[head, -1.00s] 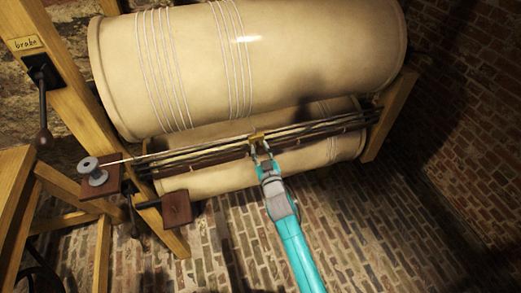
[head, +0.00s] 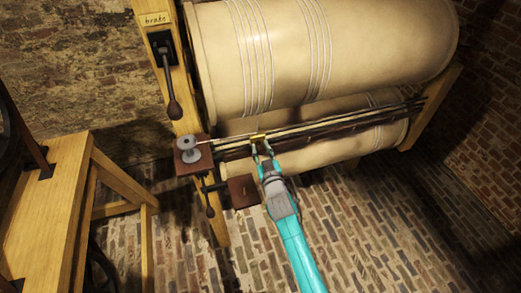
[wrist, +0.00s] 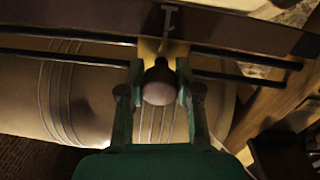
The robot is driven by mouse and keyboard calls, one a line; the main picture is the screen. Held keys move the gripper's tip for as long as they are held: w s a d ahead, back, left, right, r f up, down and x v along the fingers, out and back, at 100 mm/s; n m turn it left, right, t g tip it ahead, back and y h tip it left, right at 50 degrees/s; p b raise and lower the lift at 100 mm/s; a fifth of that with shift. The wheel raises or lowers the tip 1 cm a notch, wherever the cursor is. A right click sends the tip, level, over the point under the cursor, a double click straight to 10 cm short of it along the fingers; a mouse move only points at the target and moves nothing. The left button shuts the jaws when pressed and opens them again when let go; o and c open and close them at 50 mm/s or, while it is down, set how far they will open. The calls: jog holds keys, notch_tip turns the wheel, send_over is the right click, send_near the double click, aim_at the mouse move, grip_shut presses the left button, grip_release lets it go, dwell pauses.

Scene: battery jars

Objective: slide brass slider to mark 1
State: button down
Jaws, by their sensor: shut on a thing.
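The small brass slider (head: 258,138) sits on the dark rods (head: 330,127) in front of the large pale drum (head: 320,55), nearer their left end. My gripper (head: 264,152) reaches it from the front. In the wrist view the fingers (wrist: 158,92) are shut on the slider's round dark knob (wrist: 160,88). The brass body (wrist: 149,48) shows behind the knob, with a small grey upright piece (wrist: 168,20) above it. I cannot read any numbered mark along the dark brown bar (wrist: 240,32).
A grey spool (head: 187,148) stands on a bracket at the rods' left end. A brake lever (head: 170,85) hangs on the wooden post. A crank and a brown block (head: 242,191) sit below the rods. A wooden bench (head: 50,215) is at left; brick floor lies clear at right.

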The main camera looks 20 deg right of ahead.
jog(key=shift+a, duration=0.25)
jog(key=c, duration=0.8)
grip_release()
jog(key=shift+a, duration=0.15)
jog(key=shift+o, duration=0.2)
jog(key=shift+s+f, duration=0.1)
jog(key=shift+s, duration=0.2)
jog(key=s, duration=1.1)
jog(key=shift+s+a, duration=0.15)
jog(key=shift+s, duration=0.05)
